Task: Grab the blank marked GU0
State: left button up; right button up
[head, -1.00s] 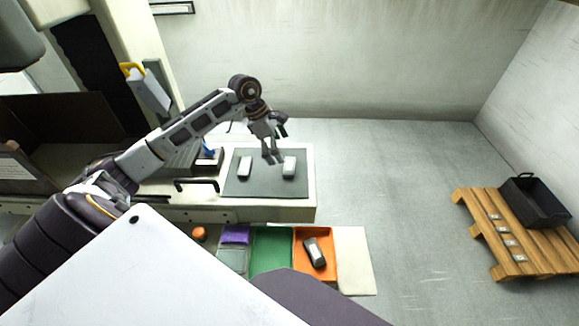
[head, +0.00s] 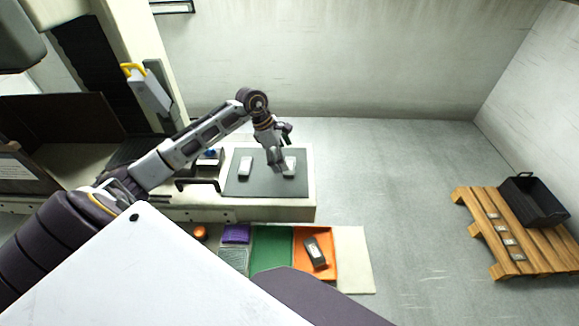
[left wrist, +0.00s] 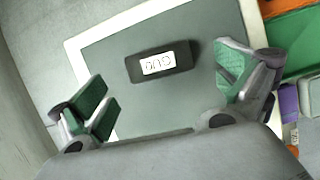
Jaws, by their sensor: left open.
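A dark blank with a white label (left wrist: 160,63) lies on the grey mat (left wrist: 205,25) in the left wrist view. Its label appears upside down and seems to read GU0. My left gripper (left wrist: 165,90) is open, its green-padded fingers spread to either side of the blank in the picture, not touching it. In the head view, the left gripper (head: 283,168) is over the right-hand blank (head: 291,163) and partly hides it. A second blank (head: 246,167) lies to the left on the same mat. Its marking is too small to read. My right gripper is not in view.
The mat lies on a pale bench top (head: 305,206) with a black handle (head: 200,182) at the front. Below are a purple bin (head: 236,233), a green tray (head: 270,248) and an orange tray (head: 328,240) holding a dark item. A pallet (head: 480,222) with a black crate (head: 533,200) stands right.

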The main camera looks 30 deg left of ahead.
aim_at(289, 165)
pick_arm(q)
jog(key=shift+p+x, duration=0.35)
jog(key=shift+x, duration=1.05)
jog(key=shift+w+f, duration=0.15)
jog(key=shift+f, duration=0.25)
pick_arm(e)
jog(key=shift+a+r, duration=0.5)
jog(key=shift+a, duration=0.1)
pick_arm(q)
jog(key=shift+c, duration=0.3)
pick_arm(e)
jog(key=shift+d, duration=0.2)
pick_arm(q)
jog(key=c, duration=0.5)
jog(key=shift+r, duration=0.1)
jog(key=c, duration=0.8)
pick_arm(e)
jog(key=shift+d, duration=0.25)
pick_arm(q)
jog(key=shift+r, duration=0.15)
